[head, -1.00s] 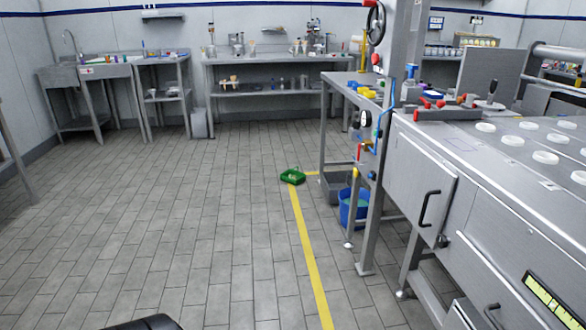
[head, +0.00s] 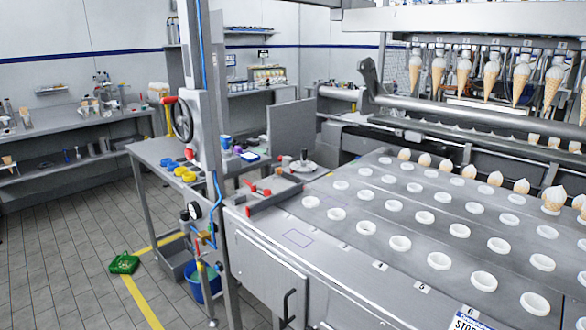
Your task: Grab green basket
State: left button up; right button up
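The green basket (head: 124,263) sits on the tiled floor at the lower left of the head view, on the yellow floor line. It is small and far off, and what lies in it is too small to tell. Neither of my grippers shows in the view.
A steel machine (head: 268,248) with rows of white ring holders and ice cream cones fills the right side. A steel side table (head: 148,153) stands behind the basket, with a blue bucket (head: 203,283) and a grey bin (head: 175,262) under it. Floor at left is clear.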

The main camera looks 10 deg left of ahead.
aim_at(122, 264)
jog(key=i+j+z, duration=0.1)
jog(key=i+j, duration=0.2)
jog(key=j, duration=0.6)
jog(key=i+j+z, duration=0.15)
jog(key=j, duration=0.75)
jog(key=i+j+z, duration=0.1)
jog(key=i+j, duration=0.2)
jog(key=j, duration=0.6)
jog(key=i+j+z, duration=0.1)
jog(key=j, duration=0.85)
jog(key=i+j+z, duration=0.1)
jog(key=i+j, duration=0.15)
jog(key=j, duration=0.7)
jog(key=i+j+z, duration=0.15)
jog(key=j, duration=0.85)
jog(key=j+z, duration=0.1)
jog(key=j, duration=0.85)
